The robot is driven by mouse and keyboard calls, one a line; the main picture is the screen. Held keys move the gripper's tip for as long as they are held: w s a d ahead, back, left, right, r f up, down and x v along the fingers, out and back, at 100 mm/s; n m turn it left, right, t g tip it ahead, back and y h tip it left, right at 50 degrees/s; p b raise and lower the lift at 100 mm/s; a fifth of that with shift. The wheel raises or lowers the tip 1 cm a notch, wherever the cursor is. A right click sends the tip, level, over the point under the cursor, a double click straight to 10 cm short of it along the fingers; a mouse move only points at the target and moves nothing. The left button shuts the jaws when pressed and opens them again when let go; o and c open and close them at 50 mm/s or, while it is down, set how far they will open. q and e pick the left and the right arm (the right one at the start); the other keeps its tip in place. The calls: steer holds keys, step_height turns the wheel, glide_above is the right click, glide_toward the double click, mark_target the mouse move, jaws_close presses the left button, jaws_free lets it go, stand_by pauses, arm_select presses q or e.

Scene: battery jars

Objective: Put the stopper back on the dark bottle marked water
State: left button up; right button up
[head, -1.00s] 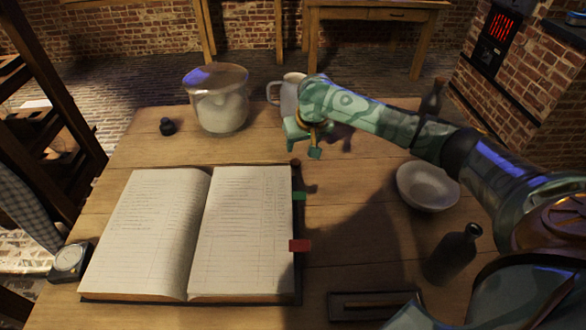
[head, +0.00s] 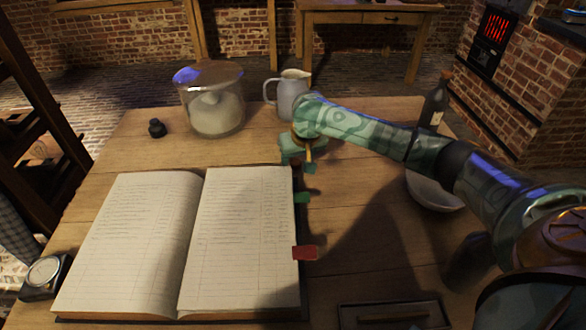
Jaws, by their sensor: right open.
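My right gripper (head: 297,164) is open, pointing down over the top right corner of the open book. A small dark reddish-brown piece (head: 297,171), perhaps the stopper, shows at that corner just below the jaws; I cannot tell whether it is between them. A dark bottle (head: 468,264) stands at the front right, largely hidden by my right arm. Another dark bottle (head: 436,103) stands upright at the back right, with a brown stopper in its neck and a pale label too small to read. My left gripper is out of view.
The open book (head: 150,240) with green and red tabs fills the left. A bowl (head: 432,190) is partly under my arm. A dark tray (head: 390,314) lies in front.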

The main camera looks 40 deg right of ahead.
steer(key=shift+b+x, duration=0.4)
steer(key=shift+x, duration=0.85)
steer(key=shift+f, duration=0.15)
steer(key=shift+r, duration=0.2)
steer(key=shift+s+r, duration=0.1)
steer(key=c, duration=1)
steer(key=shift+c, duration=0.3)
steer(key=shift+r+p, duration=0.45)
step_height(320, 180, up, 3)
steer(key=shift+f+p, duration=0.15)
steer(key=shift+p, duration=1)
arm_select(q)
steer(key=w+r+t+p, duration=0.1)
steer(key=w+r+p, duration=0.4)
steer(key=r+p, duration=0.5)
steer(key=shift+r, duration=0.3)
arm_select(e)
steer(key=s+d+r, duration=0.3)
steer(key=s+r, duration=0.6)
steer(key=s, duration=0.4)
steer(key=shift+s+d+r, duration=0.2)
steer(key=shift+d, duration=0.2)
